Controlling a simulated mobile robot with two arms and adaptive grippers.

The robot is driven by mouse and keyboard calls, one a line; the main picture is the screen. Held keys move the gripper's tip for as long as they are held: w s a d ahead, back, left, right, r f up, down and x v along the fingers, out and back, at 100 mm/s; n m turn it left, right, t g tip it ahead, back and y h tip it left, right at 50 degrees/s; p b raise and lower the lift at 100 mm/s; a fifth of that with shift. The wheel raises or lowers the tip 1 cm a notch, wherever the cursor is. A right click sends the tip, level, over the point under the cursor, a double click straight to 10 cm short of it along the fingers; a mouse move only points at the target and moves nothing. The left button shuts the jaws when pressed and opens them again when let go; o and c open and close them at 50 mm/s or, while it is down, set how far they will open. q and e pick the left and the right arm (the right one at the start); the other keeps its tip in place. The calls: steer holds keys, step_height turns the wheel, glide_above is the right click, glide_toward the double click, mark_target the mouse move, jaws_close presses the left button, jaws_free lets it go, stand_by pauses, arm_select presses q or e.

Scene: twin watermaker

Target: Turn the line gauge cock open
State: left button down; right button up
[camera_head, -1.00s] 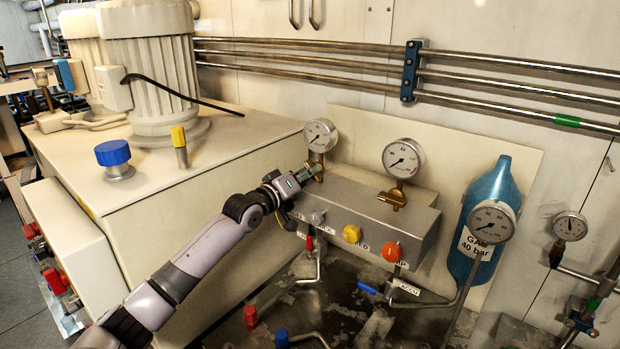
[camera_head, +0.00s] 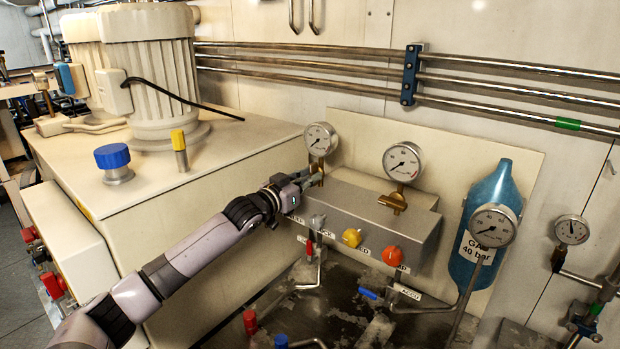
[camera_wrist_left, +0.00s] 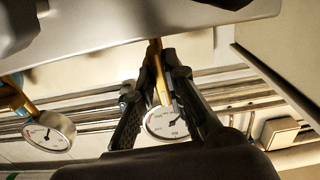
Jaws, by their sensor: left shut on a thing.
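The line gauge cock is the brass fitting (camera_head: 317,170) under the left round gauge (camera_head: 320,139), on top of the grey manifold block (camera_head: 378,208). My left gripper (camera_head: 313,181) is at this fitting and hides part of it. In the left wrist view the picture is upside down: the dark fingers (camera_wrist_left: 158,82) stand on both sides of the brass cock (camera_wrist_left: 156,58), shut on it, with the gauge (camera_wrist_left: 166,122) beyond them. The exact turn of its handle is hard to see. My right gripper is not in view.
A second gauge (camera_head: 402,161) on a brass cock (camera_head: 393,202) stands to the right on the same block. Yellow (camera_head: 352,237) and orange (camera_head: 392,256) knobs stick out in front. A blue gas bottle (camera_head: 490,192) stands further right. The cream cabinet (camera_head: 215,195) lies behind my arm.

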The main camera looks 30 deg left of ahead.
arm_select(q)
steer(key=shift+f+m, duration=0.15)
steer(key=shift+m, duration=0.15)
steer(key=c, duration=1.6)
jaws_free()
steer(key=shift+c, duration=0.2)
steer(key=shift+s, duration=0.1)
steer(key=shift+s, duration=0.5)
steer(key=s, duration=1.1)
steer(key=shift+a, duration=0.45)
